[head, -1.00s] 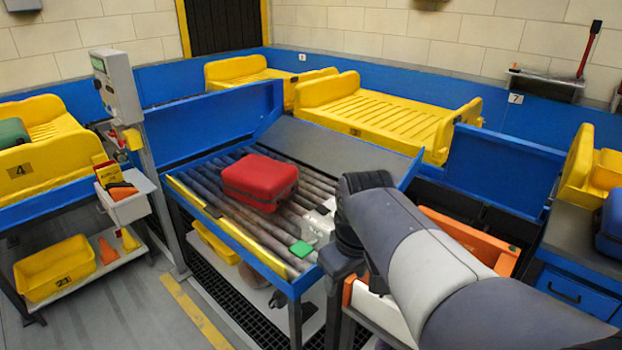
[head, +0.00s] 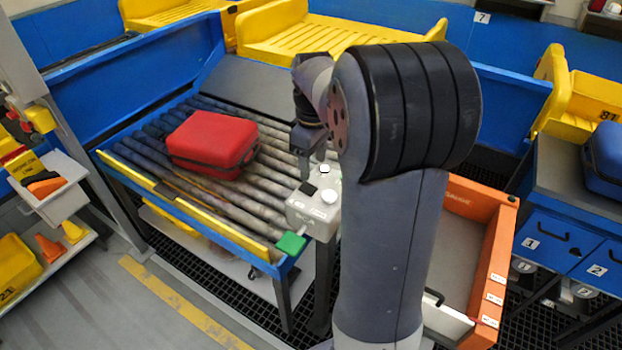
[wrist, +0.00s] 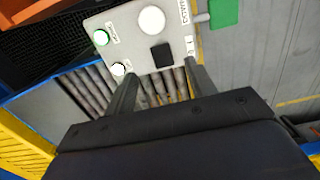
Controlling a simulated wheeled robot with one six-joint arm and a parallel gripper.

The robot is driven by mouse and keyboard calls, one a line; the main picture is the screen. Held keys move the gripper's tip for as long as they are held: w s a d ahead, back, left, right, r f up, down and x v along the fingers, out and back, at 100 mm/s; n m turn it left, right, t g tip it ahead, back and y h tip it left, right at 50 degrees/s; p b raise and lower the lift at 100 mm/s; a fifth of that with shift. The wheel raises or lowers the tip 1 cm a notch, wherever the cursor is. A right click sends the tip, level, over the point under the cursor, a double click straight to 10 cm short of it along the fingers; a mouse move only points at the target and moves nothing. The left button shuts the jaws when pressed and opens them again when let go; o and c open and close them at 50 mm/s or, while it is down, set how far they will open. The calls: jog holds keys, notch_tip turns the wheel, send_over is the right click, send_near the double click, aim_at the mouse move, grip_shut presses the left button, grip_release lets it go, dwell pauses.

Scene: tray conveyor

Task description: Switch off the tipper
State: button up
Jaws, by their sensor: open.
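A grey control box (head: 313,208) stands at the near right corner of the roller table (head: 205,205). In the wrist view the box (wrist: 133,38) carries a large white round knob (wrist: 151,19), a black square part (wrist: 162,55), a green-ringed button (wrist: 101,37) and a small white button (wrist: 118,68). A small switch (wrist: 190,45) shows near its right edge. My gripper (head: 313,163) is open and empty just above the box. In the wrist view its fingers (wrist: 160,72) straddle the black part's side.
A red case (head: 212,143) lies on the rollers. A green block (head: 291,243) is at the table's front corner. A grey sloped plate (head: 250,88) is behind the rollers. An open orange drawer (head: 490,265) is to the right of my arm. Yellow trays (head: 330,35) stand behind.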

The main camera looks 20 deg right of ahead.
aim_at(313, 191)
notch_tip(313, 191, down, 8)
jog(key=shift+r+p, duration=0.25)
jog(key=shift+p, duration=0.05)
jog(key=shift+c, duration=0.4)
